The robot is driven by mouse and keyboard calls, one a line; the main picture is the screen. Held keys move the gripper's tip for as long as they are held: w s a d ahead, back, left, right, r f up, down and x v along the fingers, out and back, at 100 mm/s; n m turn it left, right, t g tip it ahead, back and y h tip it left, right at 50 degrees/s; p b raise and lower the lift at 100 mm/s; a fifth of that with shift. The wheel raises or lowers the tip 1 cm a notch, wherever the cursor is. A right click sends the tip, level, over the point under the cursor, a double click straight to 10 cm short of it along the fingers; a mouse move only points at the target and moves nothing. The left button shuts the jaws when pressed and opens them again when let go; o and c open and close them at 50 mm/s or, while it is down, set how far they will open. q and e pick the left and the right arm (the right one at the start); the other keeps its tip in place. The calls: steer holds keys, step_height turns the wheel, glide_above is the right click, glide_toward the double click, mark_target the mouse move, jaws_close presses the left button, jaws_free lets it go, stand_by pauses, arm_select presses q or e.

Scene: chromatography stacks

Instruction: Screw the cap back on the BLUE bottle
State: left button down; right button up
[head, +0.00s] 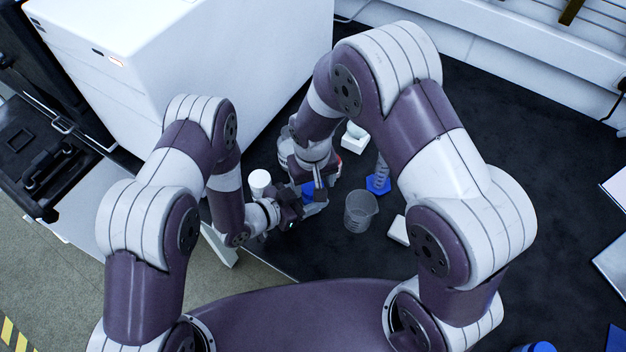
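My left gripper (291,212) and my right gripper (318,194) are close together over the left part of the dark bench. A small patch of blue (308,189) shows between and behind them, largely hidden by the fingers. It may be the blue bottle or its cap, but I cannot tell which. The fingers are small and overlapped here, so I cannot tell whether either gripper is open or shut on something. No separate cap can be made out.
A clear beaker (360,212) stands right of the grippers. Behind it is a clear cylinder with a blue base (378,184). White blocks lie behind (354,140) and in front (398,231). A white cylindrical object (259,179) is beside my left forearm. A large white box (190,50) fills the back left.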

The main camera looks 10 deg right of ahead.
steer(key=shift+a, duration=0.1)
steer(key=shift+s+r, duration=0.1)
steer(key=shift+r, duration=2.2)
steer(key=shift+r, duration=0.25)
steer(key=shift+c, duration=1.4)
step_height(320, 180, up, 3)
steer(key=n, duration=0.3)
steer(key=shift+s+a, duration=0.1)
steer(key=shift+f, duration=0.15)
